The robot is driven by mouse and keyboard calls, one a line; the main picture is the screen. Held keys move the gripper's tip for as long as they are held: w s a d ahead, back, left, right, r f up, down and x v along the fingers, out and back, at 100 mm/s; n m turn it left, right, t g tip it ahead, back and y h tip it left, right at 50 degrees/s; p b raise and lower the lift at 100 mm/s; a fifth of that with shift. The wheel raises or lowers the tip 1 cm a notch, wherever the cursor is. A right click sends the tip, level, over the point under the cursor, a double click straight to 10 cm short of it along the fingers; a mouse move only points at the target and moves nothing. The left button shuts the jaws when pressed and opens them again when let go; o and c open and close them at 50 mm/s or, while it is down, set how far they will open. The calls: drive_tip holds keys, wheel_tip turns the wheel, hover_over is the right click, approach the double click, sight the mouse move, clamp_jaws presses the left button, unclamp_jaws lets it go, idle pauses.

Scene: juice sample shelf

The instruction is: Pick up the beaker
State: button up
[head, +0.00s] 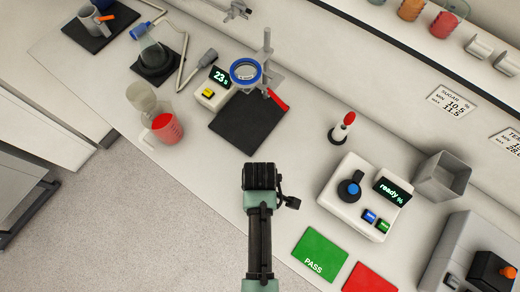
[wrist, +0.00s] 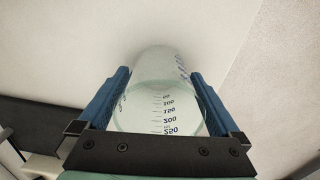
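A clear glass beaker (wrist: 160,95) with dark volume marks shows in the wrist view, its rim towards the camera. My gripper (wrist: 160,72) has its two blue fingers along opposite sides of the beaker, very close to the glass. I see no clear gap, but whether they press on it cannot be told. The beaker looks empty. In the head view my gripper (head: 259,168) points down over the counter below the black mat, and hides the beaker there.
A red-filled jug (head: 166,128) and a clear vessel (head: 143,98) stand near the counter's left edge. A black mat (head: 245,125) with a ring stand lies above my gripper. A white meter (head: 355,200) and a green PASS card (head: 319,255) are to the right.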

drive_tip(key=c, duration=1.1)
drive_tip(key=shift+c, duration=0.2)
drive_tip(key=shift+r, duration=0.15)
wheel_tip(320, 180, up, 9)
drive_tip(key=shift+w+f+b, duration=0.1)
drive_tip(key=shift+b, duration=0.45)
drive_tip(key=shift+w, duration=0.1)
drive_tip(key=shift+w+d+f+m+b, duration=0.1)
drive_tip(key=shift+w+f+m+b, duration=0.45)
drive_tip(key=shift+w+m+b, duration=1)
drive_tip(key=shift+w+a+f+m+b, duration=0.1)
drive_tip(key=shift+w+f+m+b, duration=0.6)
drive_tip(key=shift+m, duration=1.75)
drive_tip(key=shift+w+d+f+m+b, duration=0.1)
drive_tip(key=shift+w+f+m+b, duration=0.25)
drive_tip(key=shift+w+m+b, duration=1.2)
